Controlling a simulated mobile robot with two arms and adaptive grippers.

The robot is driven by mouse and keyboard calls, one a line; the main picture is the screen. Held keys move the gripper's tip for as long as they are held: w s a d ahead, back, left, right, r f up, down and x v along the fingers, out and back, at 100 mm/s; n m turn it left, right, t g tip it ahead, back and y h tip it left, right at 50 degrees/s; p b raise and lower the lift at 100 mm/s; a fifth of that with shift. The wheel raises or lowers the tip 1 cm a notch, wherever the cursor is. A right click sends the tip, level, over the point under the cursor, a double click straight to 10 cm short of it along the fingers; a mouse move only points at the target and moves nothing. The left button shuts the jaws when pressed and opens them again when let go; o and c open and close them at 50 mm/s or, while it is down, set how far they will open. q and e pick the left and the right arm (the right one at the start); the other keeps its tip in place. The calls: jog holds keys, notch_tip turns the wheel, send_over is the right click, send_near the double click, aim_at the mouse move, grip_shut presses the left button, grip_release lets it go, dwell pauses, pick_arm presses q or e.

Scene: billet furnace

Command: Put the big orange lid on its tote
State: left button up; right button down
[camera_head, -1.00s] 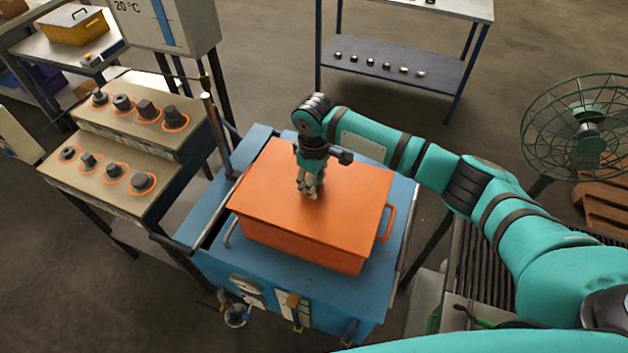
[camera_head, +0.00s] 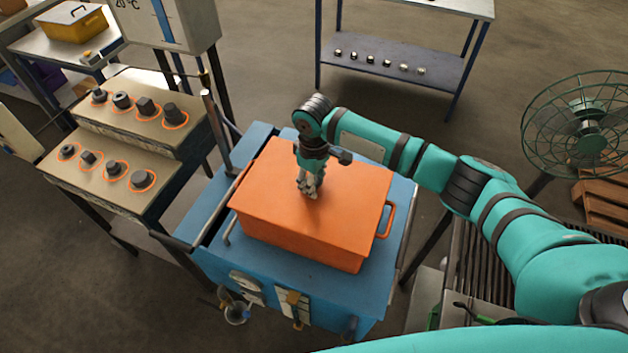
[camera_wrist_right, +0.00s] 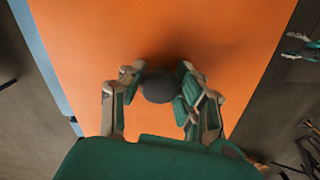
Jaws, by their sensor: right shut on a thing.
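The big orange lid (camera_head: 345,185) lies over the top of the orange tote (camera_head: 300,248), and I see no clear gap between them in the head view. The tote stands on a blue bench-like unit (camera_head: 375,290), with a handle at its right end. My right gripper (camera_head: 309,192) points down at the middle of the lid. In the right wrist view my right gripper (camera_wrist_right: 158,88) is shut on the dark round knob (camera_wrist_right: 158,86) of the lid, whose orange surface (camera_wrist_right: 160,35) fills the middle. My left gripper is not in view.
A stepped stand (camera_head: 150,190) with dark parts in orange-ringed places is at the left. A table with several small parts on its lower shelf (camera_head: 440,85) stands behind. A green fan (camera_head: 585,135) is at the right. A yellow box (camera_head: 73,22) sits far left.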

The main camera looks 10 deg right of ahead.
jog(key=c, duration=0.9)
grip_release()
notch_tip(320, 180, up, 12)
jog(key=shift+r, duration=0.1)
